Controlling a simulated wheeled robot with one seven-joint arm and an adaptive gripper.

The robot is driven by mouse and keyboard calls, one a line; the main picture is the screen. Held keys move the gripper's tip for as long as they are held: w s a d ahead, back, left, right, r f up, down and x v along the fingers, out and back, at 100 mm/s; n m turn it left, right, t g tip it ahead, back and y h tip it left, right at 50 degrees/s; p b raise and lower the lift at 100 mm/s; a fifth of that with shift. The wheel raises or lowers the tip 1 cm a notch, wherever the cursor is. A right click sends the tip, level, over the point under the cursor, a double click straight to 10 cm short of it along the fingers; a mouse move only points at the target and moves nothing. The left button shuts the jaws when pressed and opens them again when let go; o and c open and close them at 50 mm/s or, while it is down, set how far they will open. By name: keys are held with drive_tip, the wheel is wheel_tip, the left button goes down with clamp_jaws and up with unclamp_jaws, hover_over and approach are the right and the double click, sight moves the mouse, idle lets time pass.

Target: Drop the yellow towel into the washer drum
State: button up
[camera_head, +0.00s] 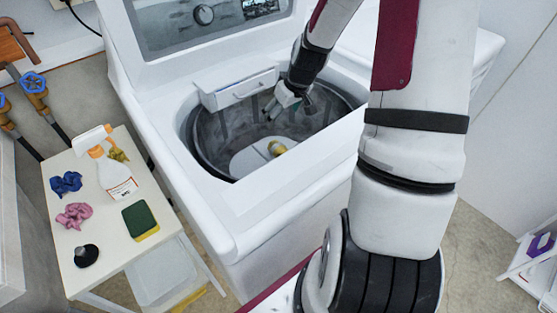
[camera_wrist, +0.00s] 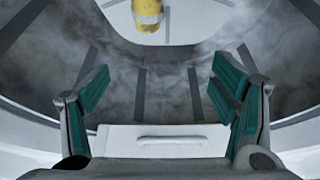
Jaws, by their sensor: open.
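The washer drum (camera_head: 215,135) is open at the top, its grey inner wall in view. A rounded yellow thing (camera_head: 277,148) with a pale band lies on the white middle of the drum floor. It shows at the top edge of the wrist view (camera_wrist: 147,14), partly cut off; I cannot tell surely whether it is the towel. A small crumpled yellow thing (camera_head: 118,155) sits behind the spray bottle on the side table. My gripper (camera_head: 288,106) is at the drum's mouth, pointing in, above and apart from the yellow thing. Its fingers (camera_wrist: 160,90) are wide apart and empty.
A white dispenser drawer (camera_head: 240,89) juts over the drum's back edge. The side table (camera_head: 105,262) at left holds a spray bottle (camera_head: 115,178), blue cloth (camera_head: 66,183), pink cloth (camera_head: 75,216), sponge (camera_head: 140,219) and black plunger-like thing (camera_head: 87,257).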

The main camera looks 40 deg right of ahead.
drive_tip(key=v, duration=1.1)
drive_tip(key=shift+r, duration=0.35)
drive_tip(key=shift+s, duration=0.2)
drive_tip(key=s+a+r+p, duration=0.2)
drive_tip(key=s+a+r, duration=0.7)
drive_tip(key=s, duration=0.3)
drive_tip(key=s+a+r+p, duration=0.3)
drive_tip(key=s+a+r, duration=0.6)
drive_tip(key=s+a, duration=0.3)
drive_tip(key=shift+s+a, duration=0.2)
drive_tip(key=shift+a, duration=0.1)
